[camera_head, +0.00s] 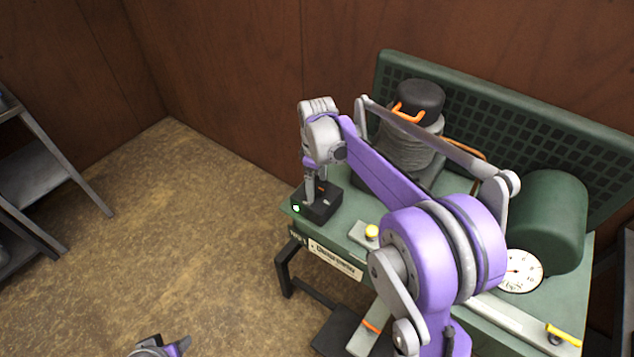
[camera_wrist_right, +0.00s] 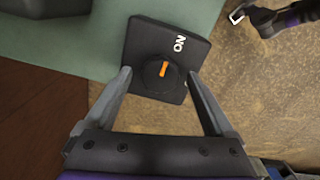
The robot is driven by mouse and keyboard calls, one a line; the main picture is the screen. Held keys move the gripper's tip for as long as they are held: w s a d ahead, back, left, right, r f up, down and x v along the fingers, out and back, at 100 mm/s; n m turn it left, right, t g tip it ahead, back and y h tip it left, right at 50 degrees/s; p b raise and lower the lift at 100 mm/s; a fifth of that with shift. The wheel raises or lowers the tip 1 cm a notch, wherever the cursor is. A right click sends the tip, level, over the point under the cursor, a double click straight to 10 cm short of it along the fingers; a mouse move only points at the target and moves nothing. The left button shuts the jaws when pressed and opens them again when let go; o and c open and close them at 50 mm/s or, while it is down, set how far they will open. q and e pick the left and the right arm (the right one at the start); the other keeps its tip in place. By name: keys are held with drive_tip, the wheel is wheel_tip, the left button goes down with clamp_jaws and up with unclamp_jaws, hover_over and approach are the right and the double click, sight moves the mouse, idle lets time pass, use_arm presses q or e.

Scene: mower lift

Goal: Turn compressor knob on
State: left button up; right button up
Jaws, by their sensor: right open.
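The compressor switch is a small black box (camera_head: 322,207) at the near left corner of the green bench, with a small green light on its side. Its round black knob (camera_wrist_right: 152,80) has an orange pointer, upright in the right wrist view. A white ON label (camera_wrist_right: 179,44) lies up and right of it; another label is mostly hidden by a finger. My right gripper (camera_wrist_right: 158,76) is open, fingers on either side of the knob; I cannot tell whether they touch it. My left gripper (camera_head: 160,350) is partly cut off at the bottom edge, its jaws unclear.
A grey shelf (camera_head: 45,175) stands at the left. The floor between is clear.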

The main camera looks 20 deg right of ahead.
sight(317, 189)
wheel_tip(317, 189, up, 11)
drive_tip(key=shift+p, duration=0.3)
drive_tip(key=shift+f, duration=0.1)
idle(0.4)
drive_tip(key=shift+s, duration=0.1)
drive_tip(key=s+a+f+m+t, duration=0.2)
drive_tip(key=s+a+f+m, duration=0.1)
drive_tip(key=s, duration=0.9)
drive_tip(key=s+a+f+m+t, duration=0.3)
drive_tip(key=s+f+m, duration=0.2)
drive_tip(key=s, duration=0.8)
wheel_tip(317, 189, down, 3)
drive_tip(key=shift+a+r+m, duration=0.15)
drive_tip(key=shift+m, duration=0.15)
